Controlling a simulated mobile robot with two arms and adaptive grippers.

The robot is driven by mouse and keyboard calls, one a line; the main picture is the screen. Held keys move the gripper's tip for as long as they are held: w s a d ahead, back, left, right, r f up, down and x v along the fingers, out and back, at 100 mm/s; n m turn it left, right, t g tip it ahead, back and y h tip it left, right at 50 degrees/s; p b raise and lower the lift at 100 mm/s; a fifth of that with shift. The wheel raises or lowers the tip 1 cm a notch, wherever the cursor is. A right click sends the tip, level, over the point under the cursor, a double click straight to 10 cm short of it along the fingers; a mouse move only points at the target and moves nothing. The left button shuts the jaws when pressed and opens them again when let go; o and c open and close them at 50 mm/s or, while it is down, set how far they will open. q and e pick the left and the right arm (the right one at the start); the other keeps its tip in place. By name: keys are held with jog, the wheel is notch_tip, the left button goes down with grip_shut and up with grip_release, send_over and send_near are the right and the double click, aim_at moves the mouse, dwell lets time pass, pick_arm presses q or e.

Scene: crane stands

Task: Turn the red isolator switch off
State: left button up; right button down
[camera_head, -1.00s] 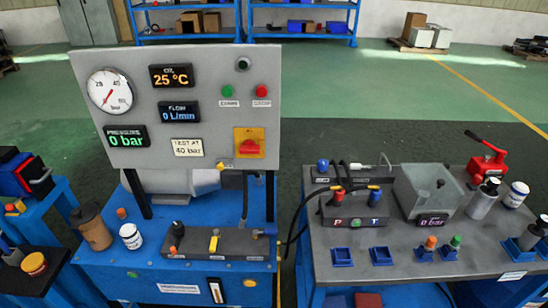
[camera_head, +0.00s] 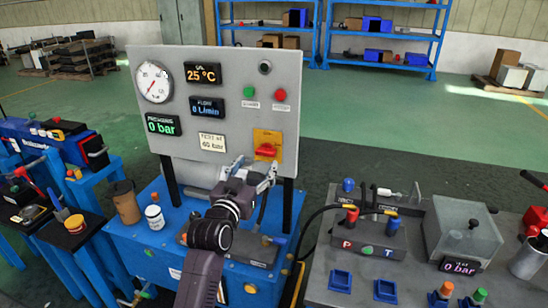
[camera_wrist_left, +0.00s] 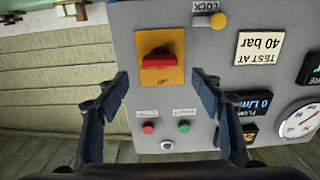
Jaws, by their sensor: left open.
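The red isolator switch (camera_head: 266,151) sits on a yellow plate (camera_head: 267,137) at the lower right of the grey panel (camera_head: 225,75). Its red handle lies horizontal. My left gripper (camera_head: 257,168) is just below and in front of the switch, open and empty. In the left wrist view, which is upside down, the switch (camera_wrist_left: 158,61) shows between and beyond the open fingers of the left gripper (camera_wrist_left: 162,88). The fingers appear apart from the handle. The small label on the yellow plate is too small to read surely. My right gripper is not in view.
The panel also bears a green button (camera_head: 249,91), a red button (camera_head: 280,95), a gauge (camera_head: 154,82) and lit displays. A yellow-knobbed lock (camera_wrist_left: 218,20) is near the switch. A brown cup (camera_head: 126,205) and white jar (camera_head: 155,217) stand on the blue bench.

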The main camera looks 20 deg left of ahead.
aim_at(264, 153)
pick_arm(q)
jog(key=shift+w+d+p, duration=0.1)
jog(key=shift+w+p, duration=0.3)
jog(key=shift+w, duration=3)
jog(key=shift+c, duration=0.4)
jog(key=c, duration=1.1)
